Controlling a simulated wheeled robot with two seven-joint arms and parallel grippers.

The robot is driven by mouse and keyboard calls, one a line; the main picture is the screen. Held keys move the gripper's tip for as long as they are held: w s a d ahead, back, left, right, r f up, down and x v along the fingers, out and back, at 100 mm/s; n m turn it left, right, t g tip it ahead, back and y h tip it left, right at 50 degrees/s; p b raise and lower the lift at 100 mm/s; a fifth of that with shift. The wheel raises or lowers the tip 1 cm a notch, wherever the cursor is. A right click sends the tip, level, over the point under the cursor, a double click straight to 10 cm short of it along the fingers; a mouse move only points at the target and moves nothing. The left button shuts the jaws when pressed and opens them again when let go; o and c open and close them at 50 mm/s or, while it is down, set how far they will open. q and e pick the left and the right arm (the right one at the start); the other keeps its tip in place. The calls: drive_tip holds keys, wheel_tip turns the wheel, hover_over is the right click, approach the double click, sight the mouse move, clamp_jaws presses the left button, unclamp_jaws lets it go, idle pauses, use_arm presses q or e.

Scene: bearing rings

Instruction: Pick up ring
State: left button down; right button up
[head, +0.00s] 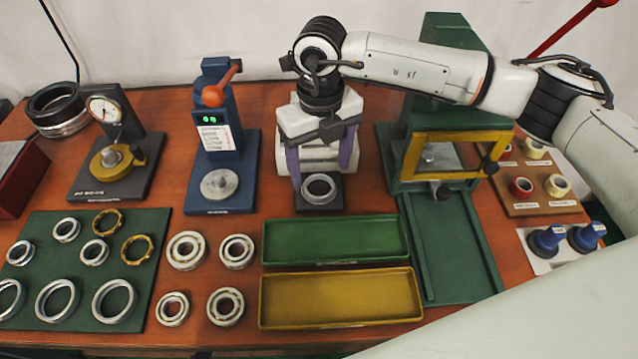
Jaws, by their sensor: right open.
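A steel ring (319,188) lies on a small dark block (320,207) at the middle of the table. My right gripper (321,172) reaches in from the right and points down just behind and above this ring. I cannot tell whether a finger touches the block. Other rings, such as a large steel ring (114,300) and a brass ring (137,249), lie on the green mat (28,228) at the left. My left gripper is not in view.
A blue tester (214,145) stands left of the gripper and a green press with a yellow guard (455,140) stands right. A green tray (335,239) and a yellow tray (340,299), both empty, lie in front. Several ball bearings (187,251) lie left of the trays.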

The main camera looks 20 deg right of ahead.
sight(319, 185)
drive_tip(key=shift+s+a+f, duration=0.15)
drive_tip(key=shift+f, duration=1.6)
drive_tip(key=c, duration=1.1)
drive_tip(key=shift+c, duration=0.2)
